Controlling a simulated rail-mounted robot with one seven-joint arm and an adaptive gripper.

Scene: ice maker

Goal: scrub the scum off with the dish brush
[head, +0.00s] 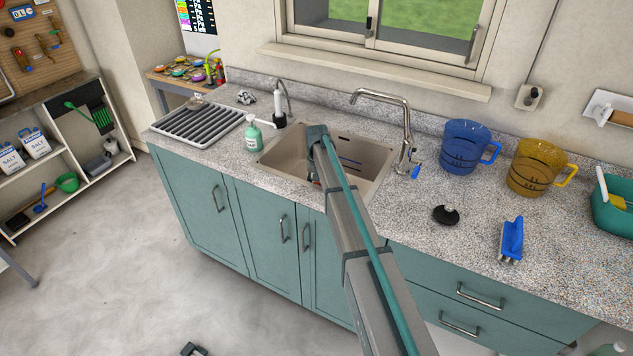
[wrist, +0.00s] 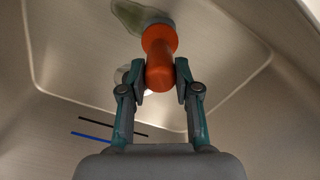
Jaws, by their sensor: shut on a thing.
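The dish brush (wrist: 158,50) has an orange handle and a grey-green round head. My gripper (wrist: 160,78) is shut on its handle, with one finger on each side. The sink basin (head: 276,154) lies under my arm in the head view, and its inside (wrist: 70,45) fills the wrist view. A greenish scum patch (wrist: 127,15) is on the basin surface at the top of the wrist view. The brush head overlaps this patch; I cannot tell whether it touches. Paler marks show behind the fingers, partly hidden. In the head view my arm hides most of my gripper and the brush.
The faucet (head: 405,130) stands behind the basin at the right. A soap bottle (head: 253,134) and a drying rack (head: 198,123) are to the left. A black stopper (head: 446,215), a blue-handled brush (head: 511,238), and blue (head: 464,147) and amber (head: 536,167) jugs are to the right.

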